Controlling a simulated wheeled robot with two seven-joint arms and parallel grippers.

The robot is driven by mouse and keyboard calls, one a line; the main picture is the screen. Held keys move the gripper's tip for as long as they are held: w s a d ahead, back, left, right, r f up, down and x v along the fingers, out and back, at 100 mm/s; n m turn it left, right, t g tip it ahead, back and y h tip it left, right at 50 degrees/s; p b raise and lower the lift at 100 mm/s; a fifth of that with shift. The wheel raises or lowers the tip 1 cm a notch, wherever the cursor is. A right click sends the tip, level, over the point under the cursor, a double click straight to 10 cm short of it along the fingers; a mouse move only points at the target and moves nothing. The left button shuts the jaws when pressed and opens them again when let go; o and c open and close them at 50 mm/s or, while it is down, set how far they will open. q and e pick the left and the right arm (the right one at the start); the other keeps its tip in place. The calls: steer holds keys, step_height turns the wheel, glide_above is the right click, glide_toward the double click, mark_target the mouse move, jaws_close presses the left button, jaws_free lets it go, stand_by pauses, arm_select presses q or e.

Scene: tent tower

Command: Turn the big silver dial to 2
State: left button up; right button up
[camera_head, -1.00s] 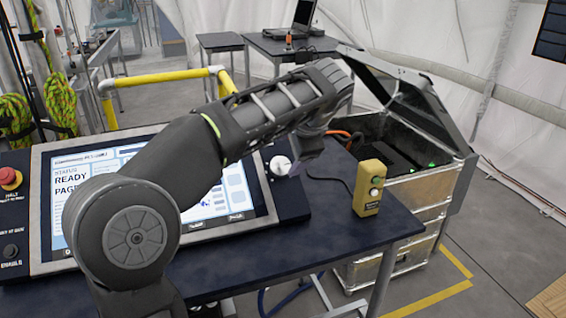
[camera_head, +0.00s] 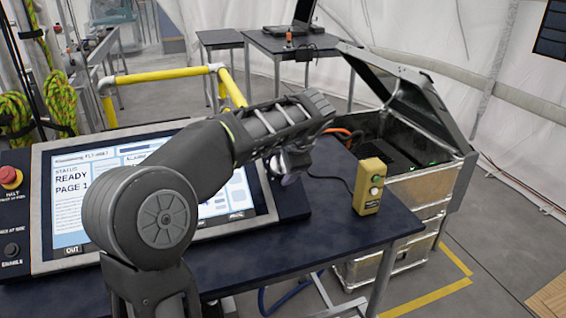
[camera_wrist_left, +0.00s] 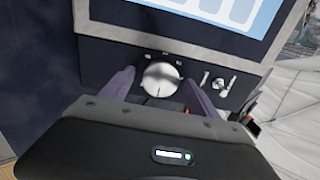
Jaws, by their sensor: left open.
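The big silver dial (camera_wrist_left: 160,79) is a round metal knob on the dark panel beside the screen. In the left wrist view it sits between the two fingers of my left gripper (camera_wrist_left: 160,88), which are spread on either side of it. The fingers look open, and I cannot tell whether they touch the dial. A thin dark line shows on the lower part of the dial's face; its position numbers are too small to read. In the head view my left gripper (camera_head: 287,172) is at the panel's right side and mostly hides the dial. My right gripper is not in view.
The screen (camera_head: 75,195) reads READY, PAGE 1. A small toggle switch (camera_wrist_left: 219,83) is right of the dial in the wrist view. A yellow button box (camera_head: 369,187) stands on the dark table (camera_head: 330,235), and an open metal case (camera_head: 415,190) is beyond it.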

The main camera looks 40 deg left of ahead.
arm_select(q)
steer(key=c, duration=1.4)
steer(key=shift+o, duration=0.2)
steer(key=shift+n, duration=0.3)
